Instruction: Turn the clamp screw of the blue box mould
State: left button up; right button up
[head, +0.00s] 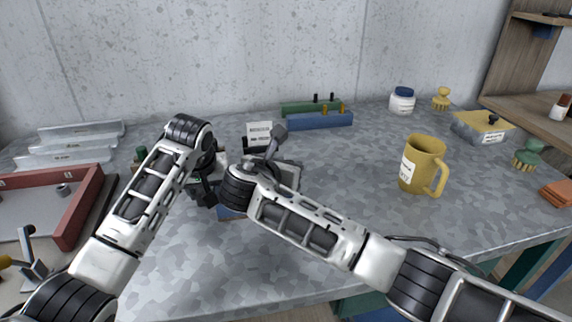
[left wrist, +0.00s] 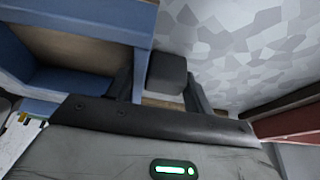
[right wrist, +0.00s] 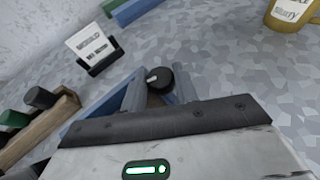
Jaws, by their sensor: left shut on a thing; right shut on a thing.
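The blue box mould (left wrist: 95,14) shows in the left wrist view, with blue walls and a brown inside. In the head view only a small blue part of it (head: 230,213) shows below my crossing arms. My left gripper (left wrist: 162,92) is shut on a dark grey block (left wrist: 167,70) beside the mould. My right gripper (right wrist: 160,90) has its fingers on both sides of a round black knob (right wrist: 159,77) with a pale mark, by a blue wall of the mould (right wrist: 95,115); it is shut on this knob. The knob's shaft is hidden.
A labelled card (head: 260,133) stands behind my grippers. A yellow mug (head: 421,168) stands to the right. Blue (head: 320,121) and green (head: 300,107) bars lie at the back. A red-edged tray (head: 85,212) is at left. The table between mould and mug is clear.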

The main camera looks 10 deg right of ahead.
jog(key=shift+d, duration=0.1)
jog(key=o, duration=1)
jog(key=shift+v, duration=3.75)
